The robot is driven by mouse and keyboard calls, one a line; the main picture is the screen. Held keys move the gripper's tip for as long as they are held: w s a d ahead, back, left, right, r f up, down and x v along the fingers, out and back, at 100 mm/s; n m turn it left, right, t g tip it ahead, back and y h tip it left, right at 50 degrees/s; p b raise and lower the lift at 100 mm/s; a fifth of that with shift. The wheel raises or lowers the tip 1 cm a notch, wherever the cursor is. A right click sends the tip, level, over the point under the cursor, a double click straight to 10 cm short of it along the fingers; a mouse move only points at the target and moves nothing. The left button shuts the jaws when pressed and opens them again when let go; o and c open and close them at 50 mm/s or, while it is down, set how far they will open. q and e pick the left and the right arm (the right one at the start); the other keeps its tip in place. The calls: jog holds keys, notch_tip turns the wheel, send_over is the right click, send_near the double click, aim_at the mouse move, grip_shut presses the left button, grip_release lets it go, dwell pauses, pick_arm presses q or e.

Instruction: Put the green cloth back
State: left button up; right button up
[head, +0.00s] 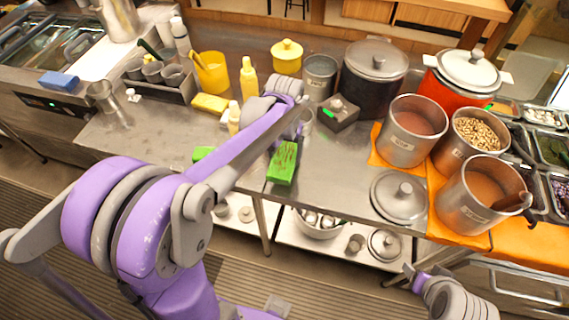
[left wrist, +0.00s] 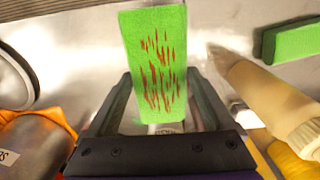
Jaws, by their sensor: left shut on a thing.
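The green cloth (head: 283,163), streaked with red marks, shows near the front edge of the steel counter in the head view. In the left wrist view the cloth (left wrist: 153,45) sits between my left fingers. My left gripper (left wrist: 160,80) is shut on it; in the head view my own forearm largely hides this gripper. I cannot tell whether the cloth touches the counter. A second green piece (head: 203,153) lies to its left, partly behind my arm, and also shows in the left wrist view (left wrist: 292,40). My right gripper (head: 410,273) is low at the lower right, its opening unclear.
Yellow bottles (head: 249,77) and a yellow sponge (head: 210,103) stand or lie left of the cloth. A dark box (head: 338,114) is behind it. A metal lid (head: 399,196) and open pots (head: 411,143) are to the right. Bare counter (head: 335,175) lies between cloth and lid.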

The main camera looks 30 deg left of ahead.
aim_at(284, 163)
pick_arm(q)
jog(key=shift+f, duration=2.4)
